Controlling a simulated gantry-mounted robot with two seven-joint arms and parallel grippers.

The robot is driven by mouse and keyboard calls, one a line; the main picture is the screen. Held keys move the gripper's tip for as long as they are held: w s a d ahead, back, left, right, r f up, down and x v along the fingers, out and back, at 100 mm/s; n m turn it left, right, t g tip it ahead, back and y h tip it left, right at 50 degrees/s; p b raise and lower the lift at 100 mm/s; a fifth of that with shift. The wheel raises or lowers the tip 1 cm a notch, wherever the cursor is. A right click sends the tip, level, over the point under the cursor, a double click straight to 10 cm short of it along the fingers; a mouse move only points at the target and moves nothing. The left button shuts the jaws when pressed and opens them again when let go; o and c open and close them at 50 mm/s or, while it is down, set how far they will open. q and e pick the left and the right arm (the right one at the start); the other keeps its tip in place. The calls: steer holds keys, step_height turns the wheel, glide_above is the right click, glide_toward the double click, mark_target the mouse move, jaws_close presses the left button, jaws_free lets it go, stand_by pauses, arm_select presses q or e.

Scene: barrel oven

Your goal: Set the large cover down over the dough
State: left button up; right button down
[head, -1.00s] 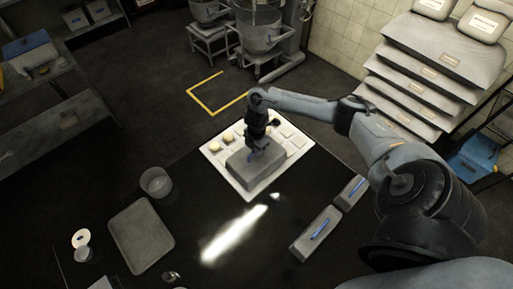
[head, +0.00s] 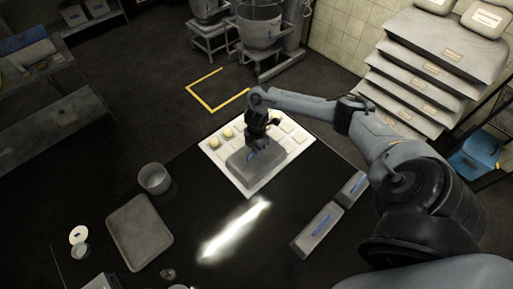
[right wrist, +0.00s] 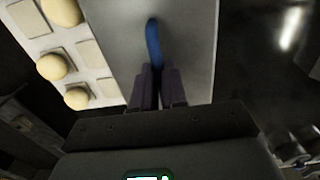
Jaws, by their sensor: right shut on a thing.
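The large grey cover (head: 245,167) is at the front part of the white board (head: 251,191) in the head view. My right gripper (head: 258,146) is above it, shut on its blue handle. In the right wrist view the gripper fingers (right wrist: 158,88) close on the blue handle (right wrist: 153,42) of the cover (right wrist: 190,45). Round dough balls (head: 213,144) show on the board at the far left, outside the cover; several also show in the wrist view (right wrist: 52,67). Anything under the cover is hidden. I cannot tell whether its rim touches the board. My left gripper is out of view.
Two smaller grey covers with blue handles, one long (head: 318,231) and one short (head: 351,188), lie right of the board. A grey tray (head: 139,233) and a round container (head: 154,178) stand at the left.

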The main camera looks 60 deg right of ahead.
steer(key=shift+f, duration=0.15)
steer(key=shift+f, duration=0.3)
stand_by(0.3)
steer(key=c, duration=1.1)
jaws_free()
